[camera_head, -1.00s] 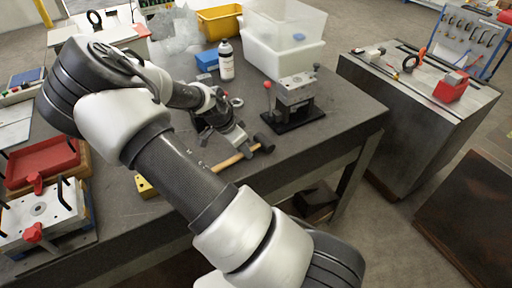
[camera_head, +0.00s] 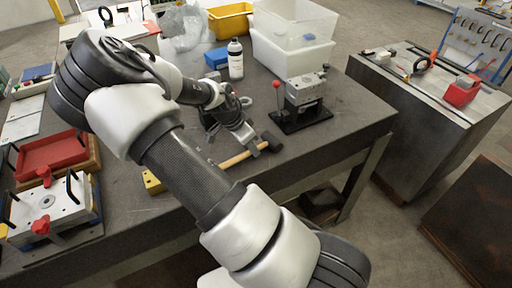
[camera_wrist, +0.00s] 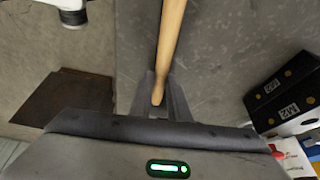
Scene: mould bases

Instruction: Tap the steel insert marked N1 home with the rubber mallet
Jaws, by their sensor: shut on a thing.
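In the wrist view the pale handle (camera_wrist: 170,40) runs up from between my fingers (camera_wrist: 162,96). I cannot tell whether the mallet is clear of the table. A steel plate (camera_head: 62,207) with red knobs sits at the left. No N1 mark is readable, so I cannot tell which part is the insert.
A steel fixture with a red knob (camera_head: 304,92) stands on a black base behind the mallet. A white bottle (camera_head: 235,62), blue box (camera_head: 216,58) and clear bin (camera_head: 290,55) are further back. A red tray (camera_head: 52,157) is at left. Black blocks (camera_wrist: 285,95) show in the wrist view.

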